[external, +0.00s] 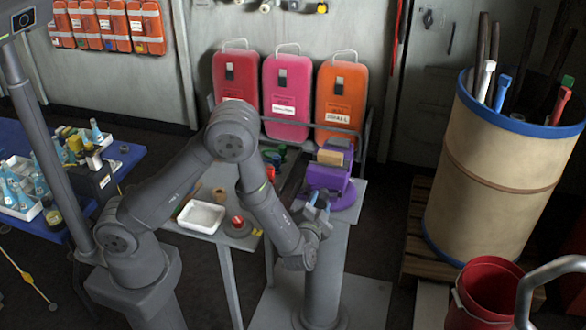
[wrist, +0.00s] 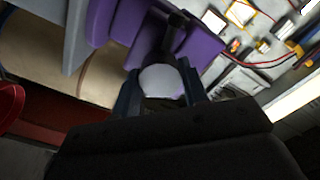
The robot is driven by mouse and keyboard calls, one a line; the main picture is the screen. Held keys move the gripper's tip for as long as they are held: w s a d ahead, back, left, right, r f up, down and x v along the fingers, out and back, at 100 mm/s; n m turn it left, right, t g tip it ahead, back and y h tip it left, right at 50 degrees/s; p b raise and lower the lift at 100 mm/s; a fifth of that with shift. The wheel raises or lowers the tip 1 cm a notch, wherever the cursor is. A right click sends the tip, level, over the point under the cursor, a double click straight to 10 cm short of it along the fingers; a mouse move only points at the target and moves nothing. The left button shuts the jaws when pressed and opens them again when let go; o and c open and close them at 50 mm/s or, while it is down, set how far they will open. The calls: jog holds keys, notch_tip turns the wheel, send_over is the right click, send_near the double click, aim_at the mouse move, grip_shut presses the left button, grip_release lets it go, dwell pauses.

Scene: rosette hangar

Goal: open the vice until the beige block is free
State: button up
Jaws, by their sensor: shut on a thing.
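The purple vice (external: 330,180) stands on a grey pedestal in the external view. The beige block (external: 330,157) sits at the top of the vice, between its jaws; I cannot tell how tightly. In the wrist view the purple vice body (wrist: 198,48) fills the upper middle, with a dark bar (wrist: 172,38) in front of it. My gripper (external: 318,206) is at the vice's front, below the block. In the wrist view my gripper (wrist: 160,90) is shut on the vice handle, whose pale round end (wrist: 160,81) shows between the fingers. The block is not visible there.
A workbench with a white tray (external: 201,216) and a red item (external: 237,222) stands left of the vice. Pink and orange cases (external: 287,95) stand behind it. A large barrel (external: 490,170) and a red bucket (external: 484,292) stand to the right.

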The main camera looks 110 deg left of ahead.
jog(key=n, duration=0.5)
jog(key=shift+d+n, duration=0.1)
jog(key=shift+n, duration=0.2)
jog(key=n, duration=0.5)
jog(key=shift+n, duration=1)
jog(key=n, duration=0.3)
jog(key=shift+d+n, duration=0.1)
jog(key=shift+n, duration=0.2)
jog(key=n, duration=1.1)
jog(key=shift+d, duration=0.1)
